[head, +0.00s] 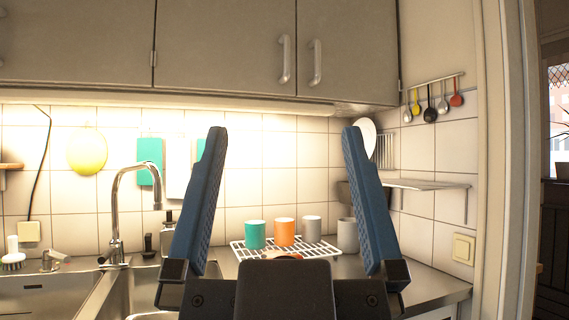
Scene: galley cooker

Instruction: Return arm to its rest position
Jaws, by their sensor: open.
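My gripper (283,165) fills the lower middle of the head view. Its two blue, textured fingers point upward and stand wide apart. Nothing is held between them. The kitchen wall and several mugs show through the gap, farther back. My dark gripper body hides part of the counter behind it.
A sink with a tall faucet (117,200) is at left. Cabinets (225,45) hang above; a wall shelf (430,184) is at right.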

